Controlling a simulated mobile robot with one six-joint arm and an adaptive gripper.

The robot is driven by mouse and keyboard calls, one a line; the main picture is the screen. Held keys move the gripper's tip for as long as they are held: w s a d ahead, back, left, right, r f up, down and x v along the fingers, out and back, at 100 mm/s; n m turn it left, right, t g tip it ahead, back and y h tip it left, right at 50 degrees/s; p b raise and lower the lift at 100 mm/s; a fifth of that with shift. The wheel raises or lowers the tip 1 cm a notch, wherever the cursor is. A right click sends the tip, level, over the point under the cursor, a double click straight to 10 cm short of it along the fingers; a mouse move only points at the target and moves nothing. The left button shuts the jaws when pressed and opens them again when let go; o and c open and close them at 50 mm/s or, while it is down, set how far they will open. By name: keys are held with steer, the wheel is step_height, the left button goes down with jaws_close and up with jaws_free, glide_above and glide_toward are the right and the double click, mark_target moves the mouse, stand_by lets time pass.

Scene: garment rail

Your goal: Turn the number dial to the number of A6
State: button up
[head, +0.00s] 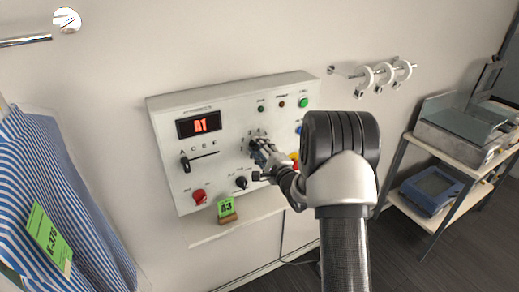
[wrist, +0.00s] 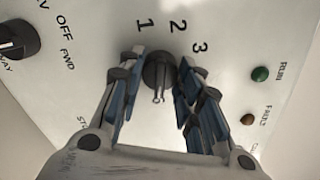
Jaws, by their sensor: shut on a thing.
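The number dial (wrist: 158,72) is a small black knob on the white control panel (head: 165,115). The printed numbers 1, 2 and 3 show beyond it in the wrist view; any others are hidden or out of frame. My gripper (wrist: 160,80) is shut on the dial, one finger on each side. In the head view my gripper (head: 258,149) covers the dial. The red display (head: 198,125) appears to read A1. The black letter slider (head: 186,164) stands at the left end of its slot, under A. Which number the dial points to is unclear.
A green card (head: 226,207) that seems to read A3 sits below the panel. A red knob (head: 199,196) and a black knob (head: 240,182) are near my gripper. A striped garment (head: 75,200) hangs left; a shelf cart (head: 430,165) stands right.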

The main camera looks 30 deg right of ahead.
steer(key=o, duration=1.1)
steer(key=shift+s, duration=0.1)
steer(key=s, duration=1.2)
steer(key=shift+d, duration=0.2)
steer(key=shift+w, duration=0.1)
